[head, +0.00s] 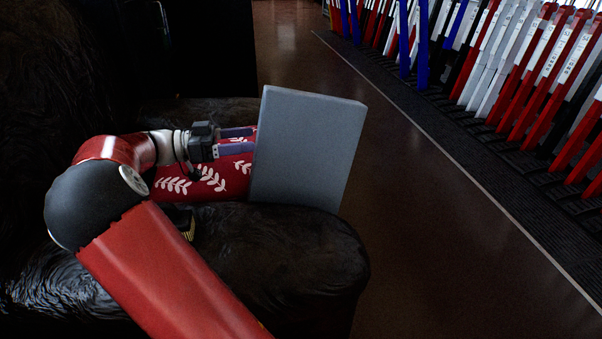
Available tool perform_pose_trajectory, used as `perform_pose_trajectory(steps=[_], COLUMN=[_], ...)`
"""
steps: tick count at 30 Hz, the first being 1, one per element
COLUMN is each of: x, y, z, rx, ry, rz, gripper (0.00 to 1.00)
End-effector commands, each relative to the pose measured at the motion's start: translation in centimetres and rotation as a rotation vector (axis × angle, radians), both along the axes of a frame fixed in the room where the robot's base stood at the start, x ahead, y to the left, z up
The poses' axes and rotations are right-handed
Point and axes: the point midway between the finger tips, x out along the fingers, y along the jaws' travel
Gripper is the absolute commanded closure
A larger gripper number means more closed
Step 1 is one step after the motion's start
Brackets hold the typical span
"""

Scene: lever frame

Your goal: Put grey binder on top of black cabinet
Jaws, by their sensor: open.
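The grey binder (305,150) stands upright at the front edge of a dark, glossy seat, leaning slightly. My gripper (254,140) is open just left of the binder, its fingers pointing at the binder's left side. I cannot tell whether the fingertips touch it. A dark, tall block (213,45) at the top left may be the black cabinet; its top is out of view.
A red cushion with white leaf patterns (205,182) lies behind and under my gripper on the dark seat (265,245). Rows of red, white, blue and black levers (520,75) stand at the right. The brown floor (420,220) between is clear.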

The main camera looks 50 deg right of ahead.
Motion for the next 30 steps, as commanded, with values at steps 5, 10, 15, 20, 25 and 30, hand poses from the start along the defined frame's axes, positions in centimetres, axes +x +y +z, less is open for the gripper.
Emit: perform_pose_trajectory(steps=[5,10,15,20,25,30], x=[-0.6,-1.8,-2.8,-4.4,-5.0,-5.0], y=[-0.7,-2.1,-3.4,-5.3,-6.1,-6.1], z=[-0.7,-0.6,-0.7,-0.7,-0.7,-0.6], rx=[0.000,0.001,0.002,0.001,0.000,0.000], ry=[0.000,0.000,0.000,-0.001,0.000,0.000], rz=[-0.003,-0.002,-0.002,-0.003,0.000,0.000], gripper=[0.22,0.22,0.22,0.22,0.22,0.27])
